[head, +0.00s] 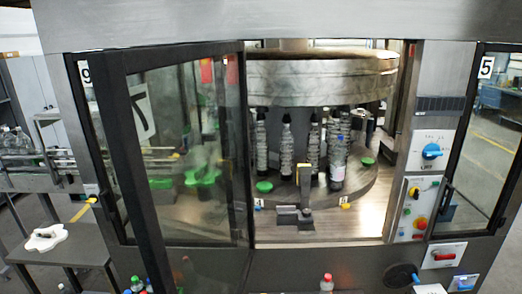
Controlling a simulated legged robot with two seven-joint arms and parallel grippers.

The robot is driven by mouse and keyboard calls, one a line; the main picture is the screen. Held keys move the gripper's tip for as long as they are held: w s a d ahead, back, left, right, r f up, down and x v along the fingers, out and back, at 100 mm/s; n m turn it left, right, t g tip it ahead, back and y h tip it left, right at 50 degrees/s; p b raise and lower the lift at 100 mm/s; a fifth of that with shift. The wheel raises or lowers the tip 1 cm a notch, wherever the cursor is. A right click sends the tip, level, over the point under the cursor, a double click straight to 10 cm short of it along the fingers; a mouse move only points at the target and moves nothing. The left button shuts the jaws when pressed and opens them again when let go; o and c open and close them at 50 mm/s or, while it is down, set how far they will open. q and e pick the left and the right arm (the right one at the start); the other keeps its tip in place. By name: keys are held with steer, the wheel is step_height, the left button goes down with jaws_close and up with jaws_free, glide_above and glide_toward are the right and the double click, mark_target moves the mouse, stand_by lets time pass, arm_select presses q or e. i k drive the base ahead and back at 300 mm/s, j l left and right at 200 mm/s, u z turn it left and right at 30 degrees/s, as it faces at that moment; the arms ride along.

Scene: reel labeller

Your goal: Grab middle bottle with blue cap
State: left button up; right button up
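A clear bottle with a blue cap (338,163) stands upright on the round platform inside the machine, seen through the opening. It carries a pale label. It stands in front of and to the right of several ribbed clear columns with dark tops (286,150). At the bottom edge, partly cut off, are a bottle with a green cap (137,284) and, beside it, what looks like another cap, too small to tell clearly. A bottle with a red cap (327,284) shows at the bottom centre. Neither of my grippers is in view.
The dark-framed glass door (190,150) stands open on the left of the opening. A grey metal bracket (294,213) stands at the front of the machine floor. A control panel (420,205) is on the right. A side table (65,255) holds a white object.

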mark_target(338, 152)
steer(key=i+l, duration=0.15)
steer(key=l, duration=0.35)
steer(key=i+l+u, duration=0.15)
steer(key=l, duration=0.8)
steer(key=i+u, duration=0.05)
steer(key=i, duration=0.05)
